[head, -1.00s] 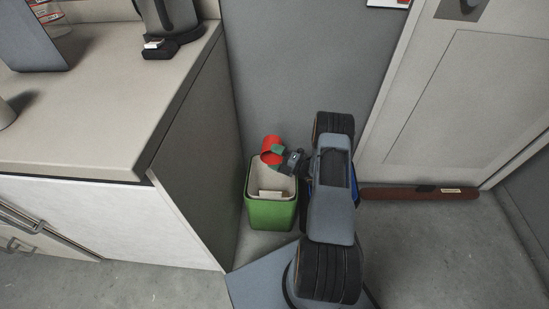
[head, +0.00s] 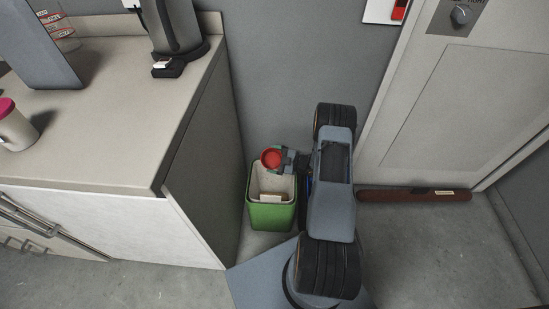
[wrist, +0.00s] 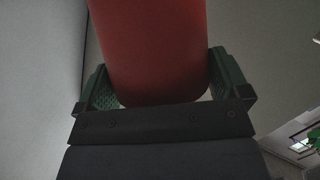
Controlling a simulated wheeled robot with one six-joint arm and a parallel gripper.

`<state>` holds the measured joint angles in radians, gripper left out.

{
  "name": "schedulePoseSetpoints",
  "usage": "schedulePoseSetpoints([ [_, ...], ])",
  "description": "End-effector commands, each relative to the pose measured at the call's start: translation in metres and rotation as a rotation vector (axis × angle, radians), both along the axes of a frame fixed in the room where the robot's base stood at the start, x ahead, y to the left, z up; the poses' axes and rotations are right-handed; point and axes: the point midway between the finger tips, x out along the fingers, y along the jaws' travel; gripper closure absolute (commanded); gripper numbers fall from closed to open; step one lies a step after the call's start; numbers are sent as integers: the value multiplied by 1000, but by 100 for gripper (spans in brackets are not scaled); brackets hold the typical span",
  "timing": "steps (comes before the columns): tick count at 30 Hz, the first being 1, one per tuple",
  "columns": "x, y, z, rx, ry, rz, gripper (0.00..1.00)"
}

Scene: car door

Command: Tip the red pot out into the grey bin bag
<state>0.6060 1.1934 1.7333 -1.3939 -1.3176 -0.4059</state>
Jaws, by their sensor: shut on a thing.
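The red pot (head: 271,159) is in my gripper (head: 284,158), above the back left part of a green bin (head: 271,216). In the head view its round rim faces up toward the camera and its inside looks red; I see no contents. In the wrist view the red pot (wrist: 152,50) sits between the two green finger pads of my gripper (wrist: 163,82), which is shut on it. The bin has a pale greyish lining (head: 275,184), which may be the bin bag. A small pale item (head: 272,198) lies inside.
A counter (head: 110,150) with a dark kettle (head: 176,28) and a pink-lidded cup (head: 14,128) stands at the left. A grey wall (head: 300,70) is behind the bin. A pale door (head: 465,100) with a brown draught roll (head: 415,194) at its foot is at the right.

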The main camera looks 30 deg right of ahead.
Motion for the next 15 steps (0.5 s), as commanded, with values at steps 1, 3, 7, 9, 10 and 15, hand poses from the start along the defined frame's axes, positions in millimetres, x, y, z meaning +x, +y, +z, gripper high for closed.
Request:
schedulePoseSetpoints([
  [1, 0, 0, 3, 14, 27, 0, 38],
  [3, 0, 0, 3, 32, 58, 1, 38],
  [7, 0, 0, 6, 69, 125, 1, 38],
  [9, 1, 0, 9, 108, 195, 1, 38],
  [10, 1, 0, 11, 127, 229, 2, 38],
  [15, 1, 0, 14, 225, 406, 1, 38],
])
